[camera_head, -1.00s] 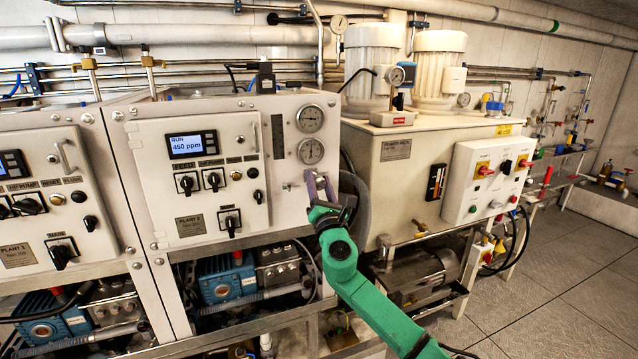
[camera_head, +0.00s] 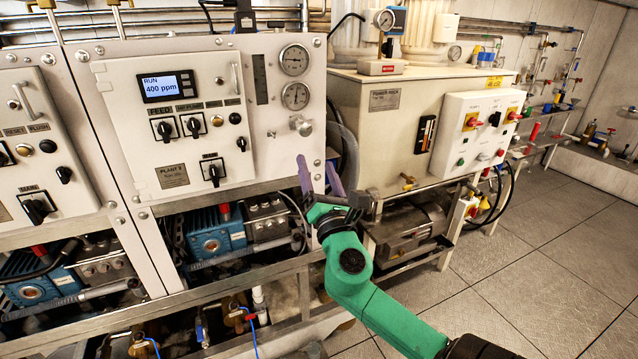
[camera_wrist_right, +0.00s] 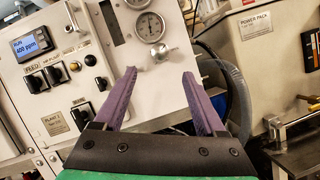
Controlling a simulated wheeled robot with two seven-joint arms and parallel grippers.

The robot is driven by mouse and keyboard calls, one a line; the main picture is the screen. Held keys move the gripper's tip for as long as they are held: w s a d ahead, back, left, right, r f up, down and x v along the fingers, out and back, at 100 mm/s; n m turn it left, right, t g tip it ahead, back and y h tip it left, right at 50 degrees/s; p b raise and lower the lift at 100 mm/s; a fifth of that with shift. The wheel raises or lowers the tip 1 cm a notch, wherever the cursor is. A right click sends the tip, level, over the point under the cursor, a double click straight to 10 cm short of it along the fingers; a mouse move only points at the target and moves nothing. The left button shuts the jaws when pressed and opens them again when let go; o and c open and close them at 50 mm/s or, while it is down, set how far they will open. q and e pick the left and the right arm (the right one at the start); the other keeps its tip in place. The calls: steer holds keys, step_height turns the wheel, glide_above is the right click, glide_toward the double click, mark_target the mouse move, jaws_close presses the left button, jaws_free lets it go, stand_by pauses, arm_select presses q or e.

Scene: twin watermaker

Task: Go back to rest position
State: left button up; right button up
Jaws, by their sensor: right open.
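My right gripper (camera_head: 318,178) is open and empty, in front of the lower right edge of the Plant 2 panel (camera_head: 200,85). Its purple fingers stand apart in the right wrist view (camera_wrist_right: 160,105), with nothing between them. The silver valve knob (camera_head: 301,125) on the panel sits above the fingertips and apart from them. It also shows in the right wrist view (camera_wrist_right: 162,50). The Plant 2 display (camera_head: 168,86) reads RUN, 400 ppm. My left gripper is not in view.
Two gauges (camera_head: 295,78) sit above the knob. The cream power pack (camera_head: 390,115) with its control box (camera_head: 480,135) stands to the right. A metal frame rail (camera_head: 220,268) runs below the panel. Tiled floor (camera_head: 540,250) at right is clear.

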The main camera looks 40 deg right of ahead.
steer(key=shift+s+a+f, duration=0.2)
steer(key=shift+s+a, duration=0.1)
steer(key=shift+s, duration=0.3)
steer(key=w+d+f+m+g+y, duration=0.1)
steer(key=w+d+f+g, duration=0.1)
steer(key=f, duration=0.4)
steer(key=w+d+f+m+g, duration=0.1)
steer(key=f+m, duration=0.1)
steer(key=f, duration=0.5)
steer(key=s+f+m+g+y, duration=0.2)
steer(key=f+m+g, duration=0.2)
steer(key=f, duration=1.2)
steer(key=s+f+m+g+y, duration=0.3)
steer(key=f, duration=1.3)
steer(key=s+a+f+m+g+y, duration=0.1)
steer(key=s+a+f+m+g, duration=0.15)
steer(key=s+f, duration=0.55)
steer(key=s+a+f+m+g+y, duration=0.15)
steer(key=s+a+f+m, duration=0.35)
steer(key=f, duration=0.5)
steer(key=s+a+f+m+g+y, duration=0.1)
steer(key=s+a+f+m+g, duration=0.1)
steer(key=s, duration=0.7)
steer(key=s+a+f+m+g+y, duration=0.1)
steer(key=s+a+f+m+g, duration=0.1)
steer(key=s+a+f, duration=0.3)
steer(key=s+f+m, duration=0.1)
steer(key=s+f, duration=0.1)
steer(key=s, duration=0.2)
steer(key=shift+s, duration=0.35)
